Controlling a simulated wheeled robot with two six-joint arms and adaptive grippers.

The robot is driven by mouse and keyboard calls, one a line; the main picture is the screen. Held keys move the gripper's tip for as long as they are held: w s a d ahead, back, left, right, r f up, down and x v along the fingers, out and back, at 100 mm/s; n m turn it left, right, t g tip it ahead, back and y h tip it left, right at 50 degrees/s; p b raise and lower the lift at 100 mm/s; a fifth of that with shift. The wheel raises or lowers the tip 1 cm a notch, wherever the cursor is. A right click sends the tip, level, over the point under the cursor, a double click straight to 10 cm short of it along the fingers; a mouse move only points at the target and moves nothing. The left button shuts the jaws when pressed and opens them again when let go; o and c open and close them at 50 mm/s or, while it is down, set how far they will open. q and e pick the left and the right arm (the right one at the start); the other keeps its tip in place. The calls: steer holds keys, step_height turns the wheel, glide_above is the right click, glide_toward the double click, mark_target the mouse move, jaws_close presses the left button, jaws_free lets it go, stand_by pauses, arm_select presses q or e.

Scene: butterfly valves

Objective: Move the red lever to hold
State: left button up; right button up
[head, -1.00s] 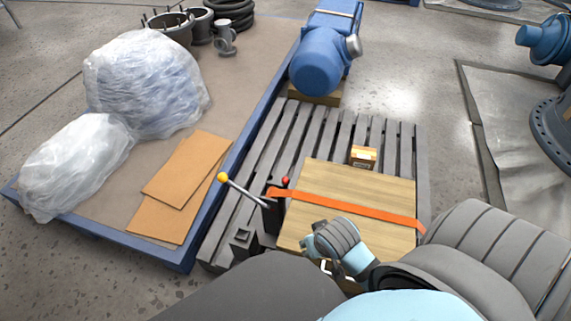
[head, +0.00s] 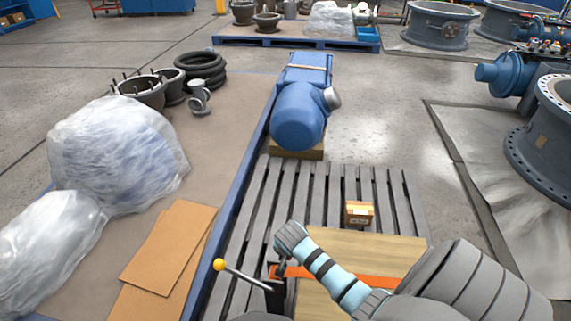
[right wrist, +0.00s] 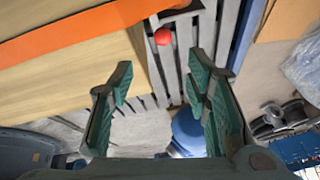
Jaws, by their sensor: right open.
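The red lever's round red knob (right wrist: 162,37) shows in the right wrist view, near the top centre, beside an orange strap (right wrist: 85,30). In the head view the red lever is hidden behind my right gripper (head: 282,265). My right gripper (right wrist: 160,76) is open, its two green-padded fingers spread, with the red knob beyond the fingertips and nothing held between them. A second lever with a yellow knob (head: 219,265) lies to the left of my right gripper. No hold marking can be read. My left gripper is not in view.
A wooden board (head: 395,246) under the strap and a small cardboard box (head: 359,212) lie on a grey slatted pallet (head: 260,205). A blue motor (head: 299,115) stands at the far end. Wrapped bundles (head: 115,155) and flat cardboard (head: 165,250) lie left.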

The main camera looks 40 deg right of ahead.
steer(key=b+x, duration=0.2)
steer(key=x, duration=0.1)
steer(key=b+x, duration=0.1)
steer(key=x, duration=0.2)
steer(key=b+x, duration=0.2)
steer(key=x, duration=0.2)
steer(key=shift+w+a+f+b, duration=0.1)
steer(key=shift+a+b, duration=0.2)
steer(key=shift+w+d+f+b, duration=0.15)
steer(key=shift+f+b, duration=0.2)
steer(key=shift+f, duration=0.1)
steer(key=shift+w+d+f, duration=0.1)
steer(key=shift+d+f, duration=0.05)
steer(key=shift+f, duration=0.15)
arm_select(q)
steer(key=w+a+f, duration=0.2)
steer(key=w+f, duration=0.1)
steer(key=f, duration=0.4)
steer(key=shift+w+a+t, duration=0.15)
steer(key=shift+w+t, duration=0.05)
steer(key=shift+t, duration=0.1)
arm_select(e)
steer(key=shift+c, duration=0.3)
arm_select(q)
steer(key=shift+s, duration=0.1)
arm_select(e)
jaws_close()
